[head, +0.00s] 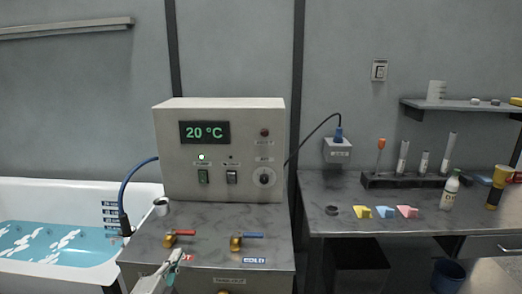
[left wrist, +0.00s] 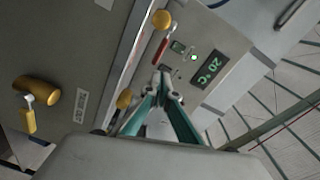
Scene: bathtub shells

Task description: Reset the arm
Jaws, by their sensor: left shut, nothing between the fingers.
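My left gripper (head: 176,259) is low in the head view, in front of the metal cabinet and just below the red-handled valve (head: 178,237). I cannot tell whether it touches the cabinet. In the left wrist view its teal fingers (left wrist: 165,78) come together at the tips, shut with nothing between them. The fingers point toward the control box, whose display (left wrist: 209,69) reads 20 °C. The red valve handle (left wrist: 161,46) is close beside the fingertips in that view. My right gripper does not show in either view.
The white bathtub (head: 110,188) with water is at left.

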